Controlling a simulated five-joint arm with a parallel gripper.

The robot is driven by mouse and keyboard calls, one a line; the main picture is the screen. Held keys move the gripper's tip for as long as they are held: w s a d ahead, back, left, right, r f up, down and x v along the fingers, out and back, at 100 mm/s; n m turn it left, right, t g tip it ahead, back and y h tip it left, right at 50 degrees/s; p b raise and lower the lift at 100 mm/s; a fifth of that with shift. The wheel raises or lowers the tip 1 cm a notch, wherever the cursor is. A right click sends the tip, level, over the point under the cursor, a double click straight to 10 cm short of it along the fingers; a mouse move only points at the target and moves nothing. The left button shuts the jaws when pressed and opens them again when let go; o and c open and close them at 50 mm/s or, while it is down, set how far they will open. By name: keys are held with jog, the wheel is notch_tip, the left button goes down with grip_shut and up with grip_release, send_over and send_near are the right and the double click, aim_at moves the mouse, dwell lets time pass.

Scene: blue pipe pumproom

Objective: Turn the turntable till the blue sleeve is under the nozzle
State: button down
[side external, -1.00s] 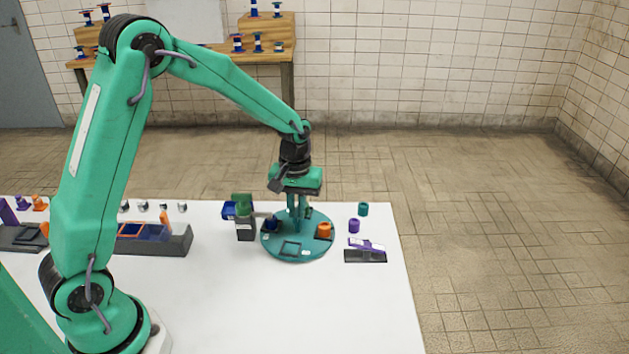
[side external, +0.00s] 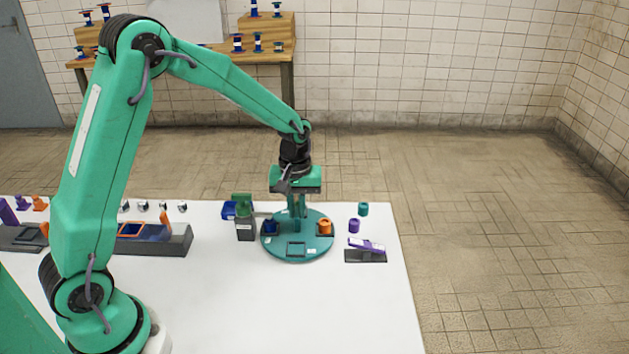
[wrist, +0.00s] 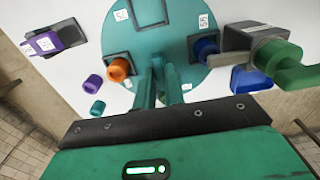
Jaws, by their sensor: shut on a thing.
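The teal turntable (side external: 310,250) lies on the white table and also fills the top of the wrist view (wrist: 172,35). The blue sleeve (side external: 270,228) sits in a dark square holder at its left edge; it shows in the wrist view (wrist: 206,47) too. The nozzle (side external: 262,213) is a grey spout reaching from a dark post with a green top. Its tip is close to the blue sleeve; I cannot tell if it is exactly above. My gripper (side external: 297,212) points down over the turntable, shut on an upright part of it, largely hidden by the fingers (wrist: 157,88).
An orange sleeve (side external: 325,227) sits at the turntable's right edge, and an empty square holder (side external: 296,249) at its front. A blue bin (side external: 230,209) stands by the post. The table's front is clear.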

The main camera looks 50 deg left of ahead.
aim_at(297, 212)
jog(key=c, duration=1.5)
grip_release()
jog(key=shift+r, duration=0.1)
notch_tip(297, 212, up, 7)
jog(key=shift+r, duration=0.4)
jog(key=s+r+m+t, duration=0.2)
jog(key=s+r+m, duration=0.1)
jog(key=s, duration=0.4)
jog(key=s+d+r+m+t, duration=0.1)
jog(key=s+r+m, duration=0.2)
jog(key=s, duration=0.4)
jog(key=s+d+r+m+t, duration=0.1)
jog(key=s+r+m+t, duration=0.1)
jog(key=s, duration=0.6)
notch_tip(297, 212, up, 2)
jog(key=shift+r+m+t, duration=0.2)
jog(key=shift+m+t, duration=0.1)
jog(key=shift+m, duration=0.2)
